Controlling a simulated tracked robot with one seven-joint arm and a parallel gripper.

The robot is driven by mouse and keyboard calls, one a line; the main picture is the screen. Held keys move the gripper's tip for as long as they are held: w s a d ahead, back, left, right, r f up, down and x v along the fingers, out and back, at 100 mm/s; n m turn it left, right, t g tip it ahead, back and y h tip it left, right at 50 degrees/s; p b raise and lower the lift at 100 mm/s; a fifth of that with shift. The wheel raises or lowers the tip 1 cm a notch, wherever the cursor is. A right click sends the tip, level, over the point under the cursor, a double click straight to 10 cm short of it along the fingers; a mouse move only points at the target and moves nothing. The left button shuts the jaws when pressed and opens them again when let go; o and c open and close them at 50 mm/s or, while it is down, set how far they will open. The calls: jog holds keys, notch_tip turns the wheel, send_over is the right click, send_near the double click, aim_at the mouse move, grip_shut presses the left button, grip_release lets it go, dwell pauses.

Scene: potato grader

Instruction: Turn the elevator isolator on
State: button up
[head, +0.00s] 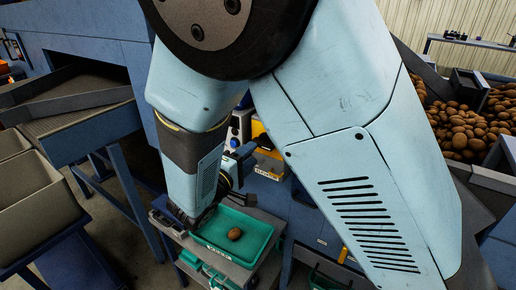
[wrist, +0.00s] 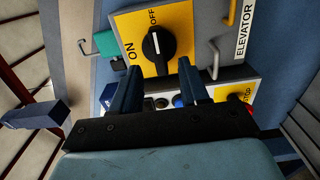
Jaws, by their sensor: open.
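The elevator isolator is a yellow plate (wrist: 125,22) with a black rotary knob (wrist: 157,48), on a grey box labelled ELEVATOR (wrist: 244,30). ON is printed at the left of the knob and OFF at its top. The knob's white mark points up towards OFF. My gripper (wrist: 158,65) is open, its two blue fingers apart at the knob's lower end, one on each side; I cannot tell whether they touch it. In the head view the isolator's yellow box (head: 267,162) is partly hidden by my arm, with my gripper (head: 243,152) beside it.
Below the isolator in the wrist view are a blue button (wrist: 180,100) and a yellow STOP plate (wrist: 234,89). In the head view a green tray (head: 262,226) holds a potato (head: 234,234); potatoes (head: 470,125) fill a bin at right.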

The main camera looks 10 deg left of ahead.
aim_at(260, 147)
jog(key=shift+x, duration=2.45)
jog(key=shift+c, duration=0.2)
